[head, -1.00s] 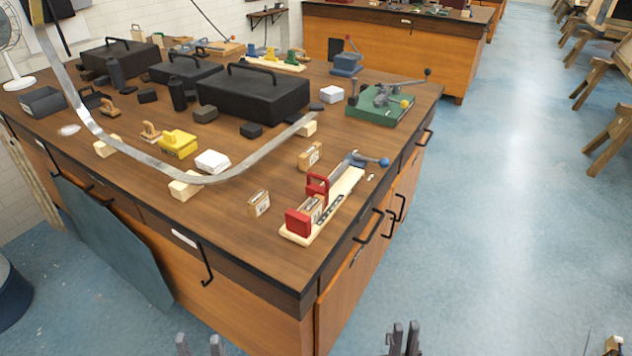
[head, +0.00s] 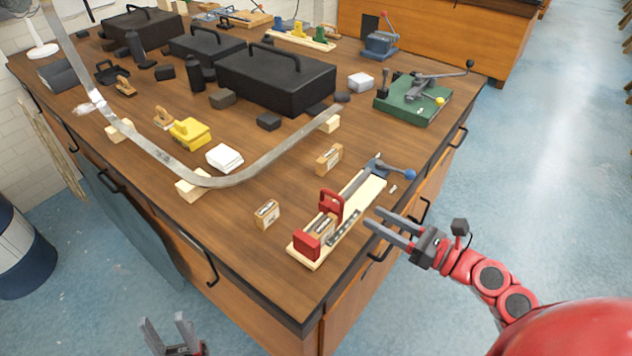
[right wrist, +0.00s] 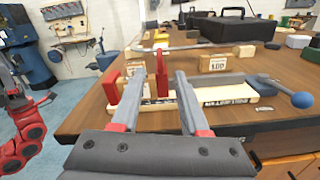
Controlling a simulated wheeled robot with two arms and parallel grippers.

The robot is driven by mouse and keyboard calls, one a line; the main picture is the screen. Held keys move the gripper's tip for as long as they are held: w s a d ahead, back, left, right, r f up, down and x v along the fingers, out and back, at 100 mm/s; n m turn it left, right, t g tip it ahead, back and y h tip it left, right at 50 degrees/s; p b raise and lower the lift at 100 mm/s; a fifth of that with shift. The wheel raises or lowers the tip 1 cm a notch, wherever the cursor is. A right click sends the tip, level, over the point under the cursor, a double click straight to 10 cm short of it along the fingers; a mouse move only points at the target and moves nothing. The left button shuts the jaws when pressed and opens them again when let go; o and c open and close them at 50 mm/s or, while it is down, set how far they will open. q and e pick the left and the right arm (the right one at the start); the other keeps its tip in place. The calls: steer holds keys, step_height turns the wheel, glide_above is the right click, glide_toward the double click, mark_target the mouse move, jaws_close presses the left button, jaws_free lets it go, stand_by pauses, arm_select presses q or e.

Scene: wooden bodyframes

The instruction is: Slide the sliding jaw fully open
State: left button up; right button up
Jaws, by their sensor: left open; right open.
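A vise on a pale wooden board (head: 368,203) lies near the table's right edge. It has a red end jaw (head: 307,246), a red sliding jaw (head: 331,203) with a loop handle, and a blue-knobbed lever (head: 408,174). My right gripper (head: 374,223) is open and empty, just right of the board, pointing at the vise. In the right wrist view, the sliding jaw (right wrist: 161,72) appears between the spread fingers (right wrist: 158,78), beyond their tips. My left gripper (head: 166,328) is open and empty, in front of the table.
Two labelled wooden blocks (head: 329,159) (head: 267,213) stand near the vise. A bent metal strip (head: 262,168) rests on wooden supports behind them. A green-based tool (head: 413,98) and black cases (head: 276,82) are further back. Drawer handles (head: 378,247) project from the table's right side.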

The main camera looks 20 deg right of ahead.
mark_target(324, 189)
steer(key=p+x, duration=0.3)
steer(key=x, duration=1.1)
steer(key=shift+w+a+r, duration=0.1)
steer(key=shift+r, duration=0.05)
steer(key=shift+w+a+p, duration=0.25)
steer(key=shift+w+p, duration=0.05)
steer(key=shift+w, duration=0.05)
jaws_close()
stand_by(0.6)
